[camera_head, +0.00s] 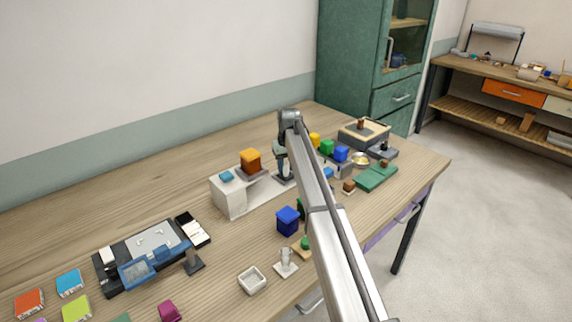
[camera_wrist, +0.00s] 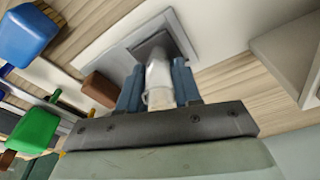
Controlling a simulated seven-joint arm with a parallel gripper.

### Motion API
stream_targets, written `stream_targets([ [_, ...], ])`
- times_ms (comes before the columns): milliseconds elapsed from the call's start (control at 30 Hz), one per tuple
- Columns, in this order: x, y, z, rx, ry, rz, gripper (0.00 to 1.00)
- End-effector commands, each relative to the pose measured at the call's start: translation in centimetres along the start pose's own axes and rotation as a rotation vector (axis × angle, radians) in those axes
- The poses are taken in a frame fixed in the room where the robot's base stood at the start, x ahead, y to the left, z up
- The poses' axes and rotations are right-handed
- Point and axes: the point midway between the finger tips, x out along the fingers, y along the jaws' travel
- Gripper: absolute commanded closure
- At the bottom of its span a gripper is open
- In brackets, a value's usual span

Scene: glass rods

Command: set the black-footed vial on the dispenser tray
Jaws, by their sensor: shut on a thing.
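The black-footed vial (camera_wrist: 158,75) is clear and whitish, with a dark square foot. My gripper (camera_wrist: 159,92) is shut on it, with a blue finger on either side of its body. In the wrist view the foot lies over a grey plate set in a pale surface, which looks like the dispenser tray (camera_wrist: 187,35). I cannot tell whether the foot touches it. In the head view my gripper (camera_head: 283,160) is low beside the white dispenser (camera_head: 232,200), which carries an orange block. My arm and gripper hide most of the vial there.
A blue block (camera_head: 288,221) and a light-footed clear vial (camera_head: 286,262) stand nearer the front. Coloured blocks, including a green one (camera_head: 326,147), and a green board (camera_head: 376,178) crowd the right. A black device (camera_head: 148,252) lies at left. The back of the table is clear.

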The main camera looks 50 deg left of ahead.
Motion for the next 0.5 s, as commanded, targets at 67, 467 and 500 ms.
stream_targets([
  [67,-0.02,0.00,-0.01,0.000,0.000,0.000,0.97],
  [467,-0.04,0.00,0.00,0.000,0.000,0.000,0.37],
  [500,-0.04,0.00,-0.01,0.000,0.000,0.000,0.37],
])
